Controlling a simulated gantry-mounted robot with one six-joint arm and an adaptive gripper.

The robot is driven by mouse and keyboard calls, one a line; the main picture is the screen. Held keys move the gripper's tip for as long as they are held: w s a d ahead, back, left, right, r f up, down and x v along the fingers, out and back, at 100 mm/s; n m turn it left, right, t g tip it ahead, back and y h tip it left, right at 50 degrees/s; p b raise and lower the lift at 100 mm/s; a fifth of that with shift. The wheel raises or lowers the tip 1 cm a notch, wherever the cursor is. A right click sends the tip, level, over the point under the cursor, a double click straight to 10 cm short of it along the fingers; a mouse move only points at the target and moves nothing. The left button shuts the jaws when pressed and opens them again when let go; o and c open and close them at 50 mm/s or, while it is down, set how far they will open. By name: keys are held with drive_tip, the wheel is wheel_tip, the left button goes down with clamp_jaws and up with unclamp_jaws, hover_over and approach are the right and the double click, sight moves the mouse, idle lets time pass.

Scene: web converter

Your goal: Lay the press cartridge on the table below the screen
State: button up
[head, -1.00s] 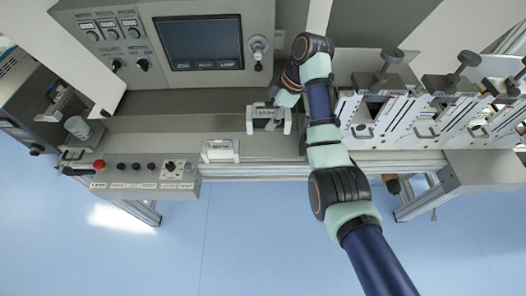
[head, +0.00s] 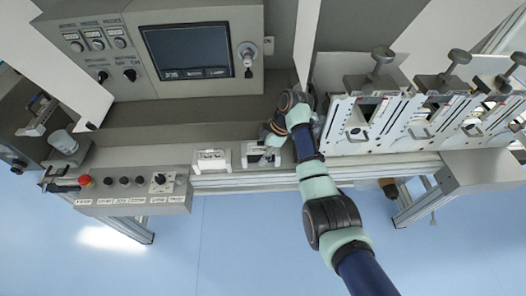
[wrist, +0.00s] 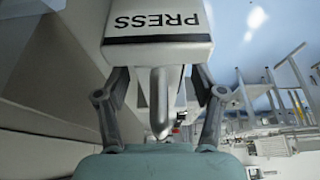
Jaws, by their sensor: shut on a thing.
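The press cartridge (wrist: 158,25) is a white block with a black PRESS label and a grey handle; it fills the top of the wrist view. My gripper (wrist: 160,88) is shut on its handle. In the head view the cartridge (head: 257,157) is at the front edge of the table (head: 150,157), partly hidden by my gripper (head: 271,146). I cannot tell whether it touches the table. The screen (head: 187,50) is on the grey panel behind, up and left of the cartridge.
A second white labelled cartridge (head: 212,161) stands close to the left of the held one. White slotted stations (head: 352,122) with knobs are close to the right of my arm. A button box (head: 130,190) is at the front left.

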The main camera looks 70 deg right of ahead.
drive_tip(key=shift+f, duration=0.55)
drive_tip(key=o, duration=1.7)
drive_tip(key=shift+r, duration=0.3)
drive_tip(key=p+v, duration=0.2)
drive_tip(key=v, duration=1)
drive_tip(key=shift+d+r, duration=0.1)
drive_tip(key=shift+r, duration=0.2)
